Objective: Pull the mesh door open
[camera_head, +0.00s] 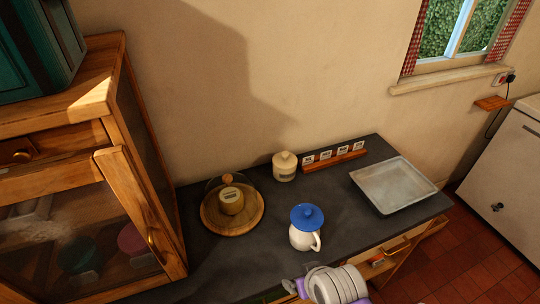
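The mesh door (75,235) is on the wooden cabinet at the left. It has a pine frame and a dark see-through panel, with pink and dark round items visible behind it. A small brass-coloured handle (152,239) sits on its right stile. The door's top corner seems to stand slightly proud of the cabinet front; I cannot tell for sure whether it is ajar. A grey and purple part of my arm shows at the bottom edge, right of centre, well away from the door. No gripper fingers can be made out.
A dark counter (240,262) runs beside the cabinet. On it are a round wooden board (215,222) with a labelled pot, a lidded jar (285,167), a white jug (303,238) with a blue lid and a grey tray (393,185). A white appliance (505,165) stands at the right.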

